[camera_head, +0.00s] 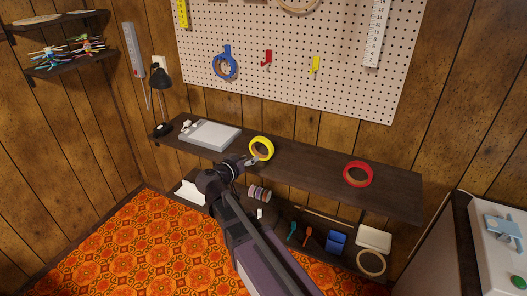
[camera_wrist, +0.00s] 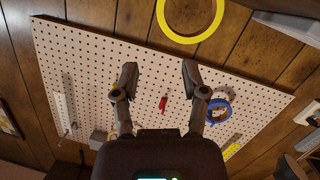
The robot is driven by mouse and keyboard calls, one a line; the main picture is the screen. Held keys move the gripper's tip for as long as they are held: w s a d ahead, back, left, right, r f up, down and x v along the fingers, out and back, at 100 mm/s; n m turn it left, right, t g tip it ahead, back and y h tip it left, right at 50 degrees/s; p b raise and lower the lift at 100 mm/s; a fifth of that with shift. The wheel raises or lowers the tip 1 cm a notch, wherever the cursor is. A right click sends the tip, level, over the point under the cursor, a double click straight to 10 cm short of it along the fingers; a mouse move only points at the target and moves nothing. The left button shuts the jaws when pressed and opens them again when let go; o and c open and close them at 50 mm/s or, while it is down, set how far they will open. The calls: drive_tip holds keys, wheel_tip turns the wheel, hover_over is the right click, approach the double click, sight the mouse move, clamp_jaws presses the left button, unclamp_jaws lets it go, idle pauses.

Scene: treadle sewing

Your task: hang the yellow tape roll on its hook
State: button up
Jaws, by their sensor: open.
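The yellow tape roll (camera_head: 261,148) is at the shelf, right of the white tray. In the wrist view the yellow roll (camera_wrist: 190,38) is cut off by the top edge, beyond the fingertips, with wall planks showing through its hole. The yellow hook (camera_head: 315,65) is bare on the pegboard, right of the red hook; in the wrist view I cannot make it out clearly. My gripper (camera_wrist: 160,72) is open, with nothing between its fingers. In the head view my gripper (camera_head: 252,161) is close to the roll's lower left side; whether they touch is unclear.
A blue tape roll (camera_head: 224,69) hangs on the pegboard (camera_head: 285,85); the red hook (camera_head: 266,58) is empty. A red roll (camera_head: 358,174) lies on the shelf (camera_head: 310,168). A lower shelf holds small items.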

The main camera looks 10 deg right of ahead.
sight(270, 146)
drive_tip(key=shift+w+d, duration=0.1)
drive_tip(key=shift+b+x, duration=0.9)
drive_tip(key=shift+x, duration=3.35)
drive_tip(key=shift+b+x, duration=0.55)
drive_tip(key=shift+x, duration=2)
clamp_jaws()
